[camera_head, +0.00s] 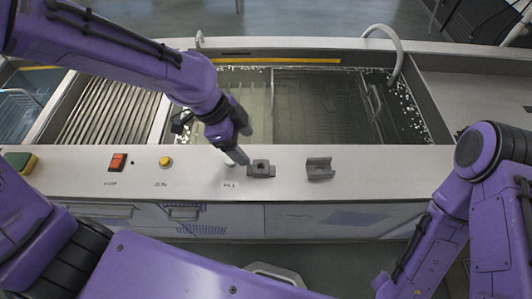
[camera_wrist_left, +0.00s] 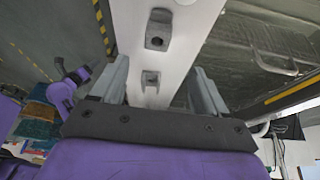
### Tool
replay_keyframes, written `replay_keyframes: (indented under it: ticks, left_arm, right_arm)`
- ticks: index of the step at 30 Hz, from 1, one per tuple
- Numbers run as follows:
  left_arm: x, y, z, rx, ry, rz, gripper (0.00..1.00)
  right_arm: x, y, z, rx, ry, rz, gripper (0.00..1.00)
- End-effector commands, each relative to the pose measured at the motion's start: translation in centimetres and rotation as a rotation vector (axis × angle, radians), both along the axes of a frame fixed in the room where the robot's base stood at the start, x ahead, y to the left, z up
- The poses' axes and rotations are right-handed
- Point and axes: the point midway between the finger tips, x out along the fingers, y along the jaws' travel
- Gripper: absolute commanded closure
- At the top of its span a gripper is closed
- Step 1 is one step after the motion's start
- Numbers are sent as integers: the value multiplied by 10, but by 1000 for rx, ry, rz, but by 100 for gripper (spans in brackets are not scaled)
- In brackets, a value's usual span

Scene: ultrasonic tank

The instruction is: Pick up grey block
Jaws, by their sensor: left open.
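Two grey pieces lie on the white front ledge. The left one is a grey block (camera_head: 261,169) with a round hole and a low base. The right one is a grey piece with an open channel (camera_head: 320,170). In the left wrist view, the holed block (camera_wrist_left: 158,30) is near the top and the other piece (camera_wrist_left: 151,84) is lower, between the fingers. I cannot tell which the task means. My left gripper (camera_head: 239,157) is open and empty, just above and left of the holed block. My right gripper is out of view.
The ledge (camera_head: 210,188) carries an orange-red switch (camera_head: 117,162), a yellow button (camera_head: 166,161) and a green-yellow piece (camera_head: 20,161) to the left. Behind it are water-filled tank basins (camera_head: 320,105) with a curved pipe (camera_head: 397,55). The ledge right of the channel piece is clear.

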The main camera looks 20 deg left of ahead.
Motion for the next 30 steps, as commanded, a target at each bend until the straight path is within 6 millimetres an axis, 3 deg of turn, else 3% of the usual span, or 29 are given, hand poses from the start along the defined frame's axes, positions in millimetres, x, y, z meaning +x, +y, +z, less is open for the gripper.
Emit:
replay_keyframes:
  ticks: [4,11,16,25,26,30]
  left_arm:
    - [1,-12,-29,2,7,-5,26]
    - [5,-23,-55,0,6,-7,26]
    - [9,-31,-85,1,5,-5,26]
    - [10,-35,-95,1,1,-3,26]
    - [10,-35,-95,1,1,-3,29]
    - [10,-35,-95,1,2,-2,74]
  right_arm:
    - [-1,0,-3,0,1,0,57]
    - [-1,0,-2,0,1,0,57]
    - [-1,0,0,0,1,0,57]
    - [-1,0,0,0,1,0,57]
    - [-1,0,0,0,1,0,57]
    - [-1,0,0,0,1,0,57]
